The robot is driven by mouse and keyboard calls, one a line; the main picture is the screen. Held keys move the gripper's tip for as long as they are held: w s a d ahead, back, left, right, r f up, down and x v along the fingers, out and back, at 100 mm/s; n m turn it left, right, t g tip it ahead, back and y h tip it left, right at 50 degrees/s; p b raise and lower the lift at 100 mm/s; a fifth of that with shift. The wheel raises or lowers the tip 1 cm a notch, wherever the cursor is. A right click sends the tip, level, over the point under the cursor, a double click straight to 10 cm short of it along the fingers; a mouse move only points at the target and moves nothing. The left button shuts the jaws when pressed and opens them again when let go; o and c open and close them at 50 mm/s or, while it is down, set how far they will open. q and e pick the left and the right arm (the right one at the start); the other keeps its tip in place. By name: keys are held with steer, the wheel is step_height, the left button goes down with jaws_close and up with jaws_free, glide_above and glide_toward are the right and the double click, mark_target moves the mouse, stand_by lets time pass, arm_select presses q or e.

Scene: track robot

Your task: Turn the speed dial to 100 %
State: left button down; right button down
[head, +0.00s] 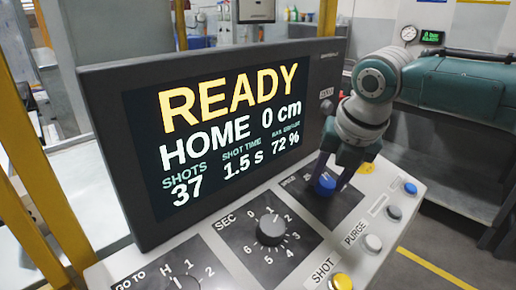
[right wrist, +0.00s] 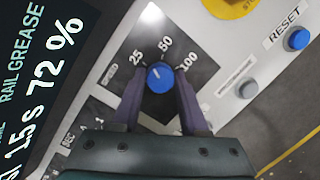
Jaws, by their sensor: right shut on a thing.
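The speed dial is a blue knob (right wrist: 160,77) on a black plate with the marks 25, 50 and 100, and it also shows in the head view (head: 325,184). A small white mark on the knob seems to point up and left, between 25 and 50; the exact angle is hard to read. My right gripper (right wrist: 157,98) is shut on the dial, one dark finger on each side of it. In the head view the right gripper (head: 329,182) comes down on it from above. My left gripper is not in view.
The screen (head: 220,125) left of the dial reads READY, HOME 0 cm, 37 shots, 1.5 s, 72 %. A black SEC dial (head: 271,229) sits nearby. PURGE (head: 373,243), SHOT (head: 340,283) and blue RESET (right wrist: 298,39) buttons lie on the panel. A yellow-backed button (right wrist: 232,5) is close.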

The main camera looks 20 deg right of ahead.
steer(key=m+g+p, duration=0.1)
steer(key=m, duration=0.3)
steer(key=shift+m, duration=0.3)
steer(key=m, duration=0.4)
steer(key=shift+w+m+g+h, duration=0.1)
steer(key=shift+m+g+h, duration=0.2)
steer(key=m+g+b, duration=0.1)
steer(key=m, duration=0.3)
steer(key=shift+m, duration=0.3)
steer(key=m+y+b, duration=0.1)
steer(key=m, duration=0.4)
steer(key=shift+d+g+b, duration=0.1)
steer(key=shift+g+b, duration=0.2)
steer(key=shift+c, duration=2.1)
jaws_free()
steer(key=shift+r, duration=0.1)
